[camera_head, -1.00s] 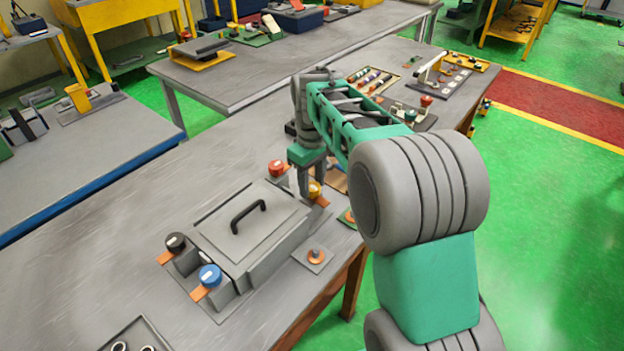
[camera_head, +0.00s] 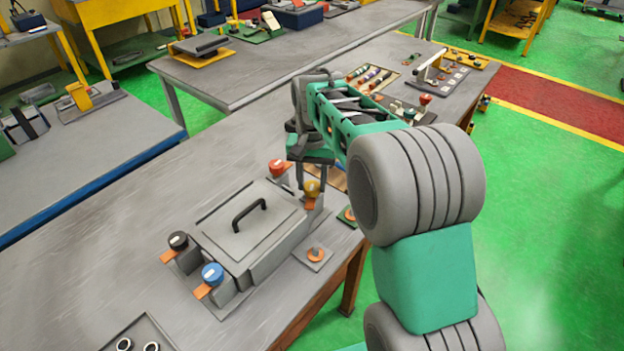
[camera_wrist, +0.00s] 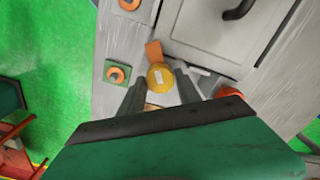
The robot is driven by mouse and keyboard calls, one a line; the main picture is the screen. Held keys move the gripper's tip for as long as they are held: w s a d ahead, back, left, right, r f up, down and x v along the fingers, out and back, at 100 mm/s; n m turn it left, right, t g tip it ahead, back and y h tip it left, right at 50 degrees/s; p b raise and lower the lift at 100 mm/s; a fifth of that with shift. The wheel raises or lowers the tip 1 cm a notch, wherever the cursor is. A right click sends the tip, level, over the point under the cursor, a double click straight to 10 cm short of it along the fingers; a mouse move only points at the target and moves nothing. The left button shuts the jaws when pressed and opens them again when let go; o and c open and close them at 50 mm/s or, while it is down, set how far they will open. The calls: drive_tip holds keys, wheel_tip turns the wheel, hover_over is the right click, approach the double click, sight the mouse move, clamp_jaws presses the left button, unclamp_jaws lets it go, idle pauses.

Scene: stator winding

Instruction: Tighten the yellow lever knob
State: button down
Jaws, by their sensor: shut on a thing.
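The yellow lever knob (camera_head: 312,187) stands at the right back corner of the grey box (camera_head: 262,255). Its orange lever points toward the front in the head view. My gripper (camera_head: 312,178) reaches down on the knob from above. In the wrist view, the yellow knob (camera_wrist: 160,77) sits between the two grey fingertips of my gripper (camera_wrist: 161,83), which are shut on it. Its orange lever (camera_wrist: 153,50) sticks out toward the top of that view.
A red knob (camera_head: 279,167) is just left of my gripper, and shows in the wrist view (camera_wrist: 230,92). Black (camera_head: 178,239) and blue (camera_head: 212,272) knobs stand at the box's near end. The box lid has a black handle (camera_head: 249,216). Small plates with orange pieces (camera_head: 315,254) lie at right.

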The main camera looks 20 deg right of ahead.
sight(312, 186)
drive_tip(key=m, duration=0.4)
drive_tip(key=shift+w+r+m, duration=0.2)
drive_tip(key=shift+r+m, duration=0.15)
drive_tip(key=shift+m, duration=0.05)
idle(0.4)
drive_tip(key=c, duration=1.3)
unclamp_jaws()
drive_tip(key=o, duration=0.4)
drive_tip(key=shift+s+f, duration=0.15)
drive_tip(key=shift+f, duration=0.05)
drive_tip(key=shift+o, duration=0.2)
wheel_tip(312, 186, up, 8)
drive_tip(key=shift+f, duration=0.1)
drive_tip(key=shift+s, duration=0.1)
